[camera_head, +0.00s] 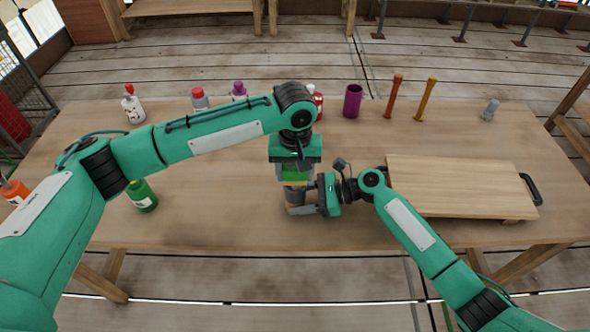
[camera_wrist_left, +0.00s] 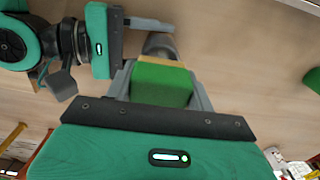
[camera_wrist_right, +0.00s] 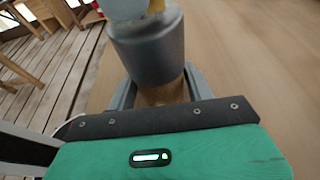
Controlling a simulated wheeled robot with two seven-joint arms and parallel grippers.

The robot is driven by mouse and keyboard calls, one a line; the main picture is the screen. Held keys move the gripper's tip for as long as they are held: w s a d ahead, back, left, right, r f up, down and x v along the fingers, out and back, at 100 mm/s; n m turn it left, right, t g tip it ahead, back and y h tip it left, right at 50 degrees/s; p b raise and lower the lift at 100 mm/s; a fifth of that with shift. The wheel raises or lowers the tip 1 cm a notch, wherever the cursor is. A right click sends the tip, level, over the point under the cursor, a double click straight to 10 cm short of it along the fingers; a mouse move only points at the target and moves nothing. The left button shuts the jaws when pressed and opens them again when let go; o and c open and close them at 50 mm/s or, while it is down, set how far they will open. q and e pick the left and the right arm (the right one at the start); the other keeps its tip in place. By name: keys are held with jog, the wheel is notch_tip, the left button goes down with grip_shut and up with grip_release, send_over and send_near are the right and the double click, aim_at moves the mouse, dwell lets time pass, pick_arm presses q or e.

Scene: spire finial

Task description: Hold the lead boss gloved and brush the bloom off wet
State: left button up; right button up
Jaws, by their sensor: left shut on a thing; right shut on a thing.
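The lead boss (camera_head: 299,197) is a dull grey cylinder, upright near the middle of the bench. In the right wrist view it (camera_wrist_right: 150,48) has a brown lower part between the fingers. My right gripper (camera_head: 304,209) is shut on it from the right. My left gripper (camera_head: 295,176) points down above it, shut on a green block with a yellowish underside, seemingly the brush (camera_wrist_left: 162,84). The brush is right over the boss top; I cannot tell whether they touch. The boss is partly hidden behind the brush in the left wrist view (camera_wrist_left: 158,45). No glove is distinguishable.
A wooden board (camera_head: 460,180) with a black handle lies at the right. A green bottle (camera_head: 142,195) stands at the left. Several bottles, a purple cup (camera_head: 352,101) and two upright sticks line the back. A small grey piece (camera_head: 490,110) is at the back right.

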pick_arm(q)
jog(key=shift+f, duration=0.5)
dwell(0.3)
jog(key=shift+w, duration=0.1)
jog(key=shift+w, duration=0.45)
jog(key=shift+s, duration=1.1)
jog(key=shift+w, duration=1.1)
jog(key=shift+s, duration=0.15)
